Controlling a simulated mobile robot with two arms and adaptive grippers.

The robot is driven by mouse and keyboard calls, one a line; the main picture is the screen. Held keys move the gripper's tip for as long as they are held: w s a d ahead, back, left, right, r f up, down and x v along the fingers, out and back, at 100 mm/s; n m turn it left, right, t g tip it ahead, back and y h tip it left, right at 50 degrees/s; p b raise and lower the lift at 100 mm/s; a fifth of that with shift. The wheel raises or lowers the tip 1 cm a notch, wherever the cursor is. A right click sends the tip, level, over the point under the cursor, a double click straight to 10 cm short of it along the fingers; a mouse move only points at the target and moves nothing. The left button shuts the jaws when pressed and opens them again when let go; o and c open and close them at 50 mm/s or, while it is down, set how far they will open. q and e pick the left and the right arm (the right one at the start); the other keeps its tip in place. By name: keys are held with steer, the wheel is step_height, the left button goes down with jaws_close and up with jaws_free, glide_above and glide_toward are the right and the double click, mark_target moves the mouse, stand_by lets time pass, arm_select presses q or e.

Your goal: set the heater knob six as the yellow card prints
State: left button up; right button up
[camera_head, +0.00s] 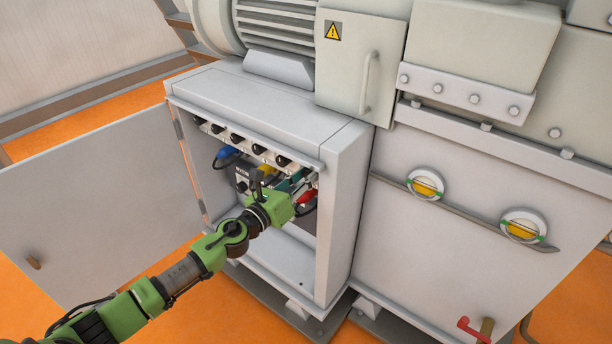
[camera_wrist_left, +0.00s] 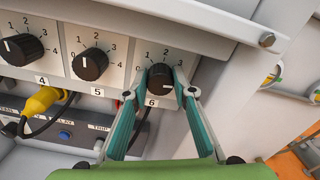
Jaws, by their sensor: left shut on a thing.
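Heater knob six (camera_wrist_left: 160,77) is a black round knob on a white plate, with "6" printed below it and scale numbers around it. My left gripper (camera_wrist_left: 162,90) is shut on this knob, one teal finger on each side. In the head view my left gripper (camera_head: 301,180) reaches into the open cabinet at the right end of the knob row and hides knob six. I see no yellow card in either view. My right gripper is not in view.
Knob five (camera_wrist_left: 90,64) and knob four (camera_wrist_left: 22,49) sit to the left, their marks pointing left. A yellow plug (camera_wrist_left: 42,101) with a black cable hangs below knob four. The cabinet's right wall (camera_head: 345,200) is close to my gripper; its door (camera_head: 90,200) stands open.

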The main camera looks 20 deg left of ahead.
arm_select(q)
steer(key=shift+d+f+m, duration=0.1)
steer(key=shift+f+m, duration=0.05)
steer(key=shift+m, duration=0.45)
steer(key=o, duration=0.8)
steer(key=shift+o, duration=0.2)
steer(key=shift+s, duration=0.15)
